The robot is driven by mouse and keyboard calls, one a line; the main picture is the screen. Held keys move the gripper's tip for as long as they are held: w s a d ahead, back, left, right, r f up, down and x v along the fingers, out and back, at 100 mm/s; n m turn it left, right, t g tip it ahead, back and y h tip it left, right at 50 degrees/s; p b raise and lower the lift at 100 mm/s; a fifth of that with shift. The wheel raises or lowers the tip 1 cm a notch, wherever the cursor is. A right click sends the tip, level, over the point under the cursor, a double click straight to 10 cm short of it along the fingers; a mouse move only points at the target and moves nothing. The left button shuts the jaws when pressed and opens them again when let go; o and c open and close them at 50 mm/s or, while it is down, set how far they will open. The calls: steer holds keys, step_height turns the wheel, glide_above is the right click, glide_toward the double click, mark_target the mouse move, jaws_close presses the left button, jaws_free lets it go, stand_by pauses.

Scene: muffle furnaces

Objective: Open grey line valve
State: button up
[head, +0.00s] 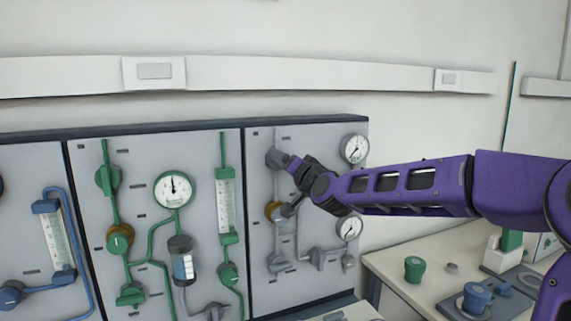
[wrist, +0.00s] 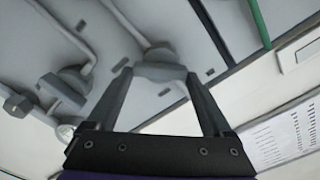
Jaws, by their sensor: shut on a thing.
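The right panel carries a grey line with a grey valve at its top, whose grey handle (head: 276,157) shows just left of the end of my arm. My gripper (head: 287,162) is at this handle, reaching in from the right. In the wrist view, the two dark fingers of my gripper (wrist: 158,76) stand on either side of the grey handle (wrist: 160,62), shut on it. The handle hides part of the valve body behind it. The exact angle of the handle is hard to read in the head view.
A brass-coloured regulator (head: 273,211) and lower grey valves (head: 278,262) sit below. Two gauges (head: 355,149) (head: 349,228) are at the panel's right. The green-line panel (head: 150,150) is to the left. A bench with a green knob (head: 414,268) and blue knob (head: 477,298) stands lower right.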

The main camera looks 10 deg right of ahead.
steer(key=o, duration=1.1)
steer(key=shift+o, duration=0.2)
steer(key=s+d+p, duration=0.2)
steer(key=s+d, duration=0.1)
steer(key=s, duration=1.4)
steer(key=shift+d+p, duration=0.15)
steer(key=shift+p, duration=0.2)
